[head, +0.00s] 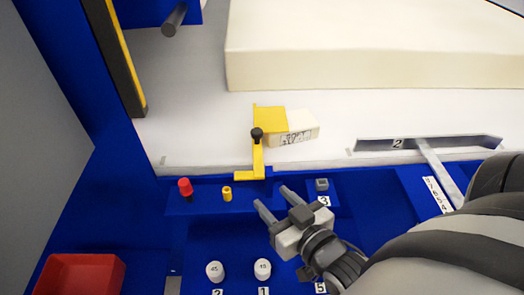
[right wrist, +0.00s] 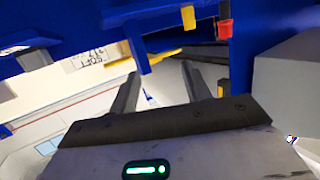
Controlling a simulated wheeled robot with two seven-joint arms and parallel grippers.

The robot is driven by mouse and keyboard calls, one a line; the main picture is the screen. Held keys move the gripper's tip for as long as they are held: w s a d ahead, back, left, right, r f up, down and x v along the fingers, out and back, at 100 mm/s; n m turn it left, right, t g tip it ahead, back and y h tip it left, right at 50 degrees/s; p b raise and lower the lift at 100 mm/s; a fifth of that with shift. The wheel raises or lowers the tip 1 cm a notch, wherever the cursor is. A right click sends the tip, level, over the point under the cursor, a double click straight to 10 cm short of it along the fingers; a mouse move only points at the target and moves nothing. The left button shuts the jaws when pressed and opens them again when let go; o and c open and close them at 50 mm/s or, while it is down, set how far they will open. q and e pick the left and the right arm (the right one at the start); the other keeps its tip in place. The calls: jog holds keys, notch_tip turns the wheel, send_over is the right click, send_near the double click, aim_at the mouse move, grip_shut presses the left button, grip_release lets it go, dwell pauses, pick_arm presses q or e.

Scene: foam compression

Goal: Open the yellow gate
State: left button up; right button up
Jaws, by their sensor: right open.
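The yellow gate (head: 269,118) stands upright at the near edge of the white bed. Its yellow bent lever (head: 257,160) runs toward me and carries a black knob (head: 257,133). A small cream block marked "SOFT" (head: 294,128) sits right beside the gate. My right gripper (head: 273,196) is open and empty over the blue front panel, just nearer to me than the lever's foot and apart from it. In the right wrist view a yellow bar (right wrist: 158,57) shows beyond the open fingertips (right wrist: 160,70). My left gripper is not in view.
A red knob (head: 185,186) and a yellow peg (head: 227,193) stand left of my right gripper. White numbered knobs (head: 262,268) are nearer. A grey bar marked 2 (head: 425,143) lies right. A large cream foam slab (head: 370,55) fills the back; a red bin (head: 82,274) is front left.

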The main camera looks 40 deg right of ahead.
jog(key=s+d+r+m+t+h+b, duration=0.1)
jog(key=d+r+t+h+b, duration=0.1)
jog(key=d+r, duration=0.15)
jog(key=p, duration=0.1)
send_near(259, 134)
jog(key=w, duration=0.3)
jog(key=w+d, duration=0.1)
jog(key=w, duration=0.4)
jog(key=shift+w+d, duration=0.15)
jog(key=shift+w, duration=0.25)
jog(key=shift+c, duration=0.3)
grip_shut()
